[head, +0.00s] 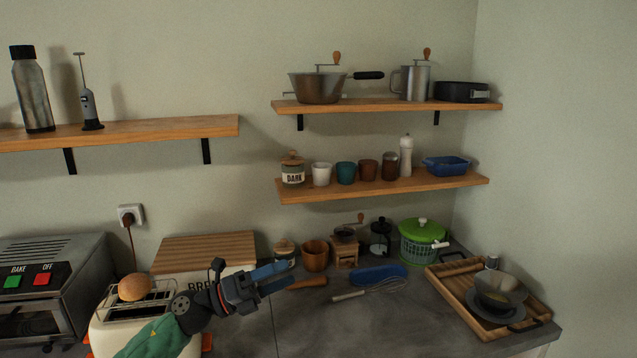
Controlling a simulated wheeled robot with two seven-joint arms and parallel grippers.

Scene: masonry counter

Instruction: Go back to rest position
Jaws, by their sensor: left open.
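My left gripper (289,274) reaches in from the lower left on its green-sleeved arm. It is open and appears empty, above the counter (310,325) and in front of the wooden-lidded bread box (207,250). The arm passes in front of the cream toaster (105,338) and hides part of it. A round bread roll (135,288) sits on top of the toaster. My right gripper is not in view.
A toaster oven (40,285) stands at the far left. A wooden tray (452,287) with bowls is at right. The front middle counter is clear.

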